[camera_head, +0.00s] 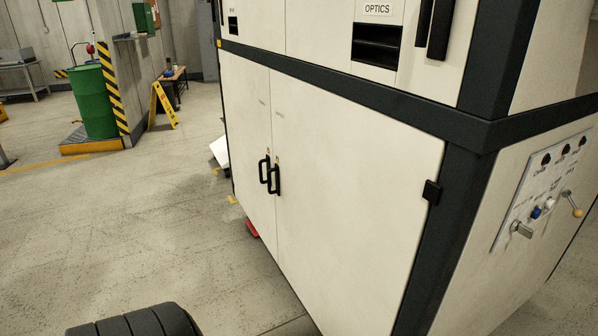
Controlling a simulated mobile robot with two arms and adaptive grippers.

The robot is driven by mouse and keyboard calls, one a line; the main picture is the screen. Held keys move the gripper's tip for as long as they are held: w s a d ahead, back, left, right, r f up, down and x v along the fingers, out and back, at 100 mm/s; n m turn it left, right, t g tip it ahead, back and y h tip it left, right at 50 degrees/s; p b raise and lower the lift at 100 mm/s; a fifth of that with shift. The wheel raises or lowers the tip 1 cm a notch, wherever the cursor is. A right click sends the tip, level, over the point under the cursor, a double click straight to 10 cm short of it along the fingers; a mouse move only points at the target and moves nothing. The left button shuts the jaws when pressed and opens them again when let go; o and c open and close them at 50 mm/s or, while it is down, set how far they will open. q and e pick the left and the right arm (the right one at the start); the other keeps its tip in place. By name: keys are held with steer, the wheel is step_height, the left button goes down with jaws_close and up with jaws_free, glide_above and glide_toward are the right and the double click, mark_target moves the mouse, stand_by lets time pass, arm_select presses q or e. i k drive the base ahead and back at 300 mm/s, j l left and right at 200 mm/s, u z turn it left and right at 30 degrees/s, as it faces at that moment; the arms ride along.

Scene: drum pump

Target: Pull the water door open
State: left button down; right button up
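A large cream cabinet with a dark frame fills the middle and right. Its lower front has two closed doors, a narrow left door (248,120) and a wide right door (350,190). Each has a black vertical handle by the seam: the left handle (263,170) and the right handle (274,179). Small labels on the doors are too small to read, so I cannot tell which is the water door. A black hinge (432,192) sits at the right door's right edge. Neither gripper is in view.
An upper panel marked OPTICS (378,9) has a dark recess. A side control panel (543,190) carries knobs and a yellow-tipped lever. A green drum (95,101) and yellow floor sign (163,105) stand far left. Floor left of the cabinet is mostly clear.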

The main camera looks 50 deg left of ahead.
mark_target(350, 177)
steer(key=u, duration=1.5)
